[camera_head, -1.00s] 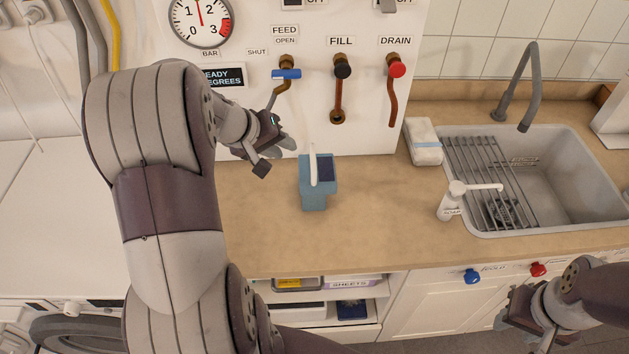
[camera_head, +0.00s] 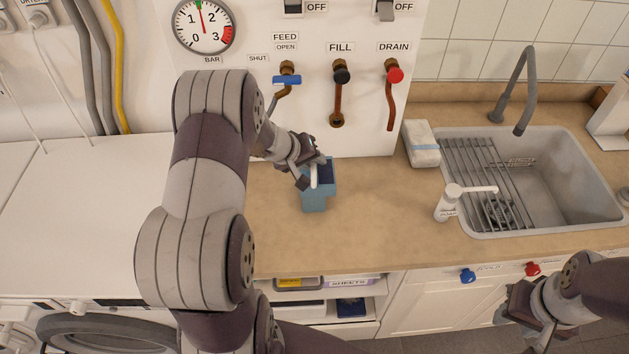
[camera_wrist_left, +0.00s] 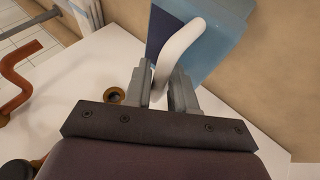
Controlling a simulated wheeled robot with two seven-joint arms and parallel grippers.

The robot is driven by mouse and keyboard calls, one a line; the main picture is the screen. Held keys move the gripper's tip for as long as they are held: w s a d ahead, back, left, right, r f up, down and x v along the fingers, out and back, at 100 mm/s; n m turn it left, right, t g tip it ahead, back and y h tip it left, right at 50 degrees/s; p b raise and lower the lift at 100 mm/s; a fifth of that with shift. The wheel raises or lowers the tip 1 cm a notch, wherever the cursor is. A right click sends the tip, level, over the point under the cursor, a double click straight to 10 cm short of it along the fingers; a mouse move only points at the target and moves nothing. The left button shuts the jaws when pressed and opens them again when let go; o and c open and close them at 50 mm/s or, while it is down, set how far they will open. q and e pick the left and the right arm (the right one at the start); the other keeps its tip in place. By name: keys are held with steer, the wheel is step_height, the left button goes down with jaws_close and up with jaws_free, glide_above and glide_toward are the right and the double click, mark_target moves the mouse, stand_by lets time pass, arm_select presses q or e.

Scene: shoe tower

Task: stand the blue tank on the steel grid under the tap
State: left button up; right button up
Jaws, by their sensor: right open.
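The blue tank (camera_head: 316,196) stands upright on the counter, with a white handle and a dark opening on top. My left gripper (camera_head: 310,170) is at the tank's top. In the left wrist view, the white handle (camera_wrist_left: 178,48) passes between the two fingers of my left gripper (camera_wrist_left: 163,85); they look open, with a small gap beside the handle. The steel grid (camera_head: 480,180) lies over the left part of the sink, and the grey tap (camera_head: 524,95) arches over the sink behind it. My right gripper (camera_head: 520,318) is open and empty at the lower right, before the cabinet.
A white soap dispenser (camera_head: 450,200) stands at the sink's front left edge. The counter (camera_head: 385,215) between tank and sink is clear. Pipes and valves (camera_head: 340,95) are on the panel behind.

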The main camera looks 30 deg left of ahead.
arm_select(q)
jaws_close()
steer(key=shift+r, duration=0.1)
stand_by(1.1)
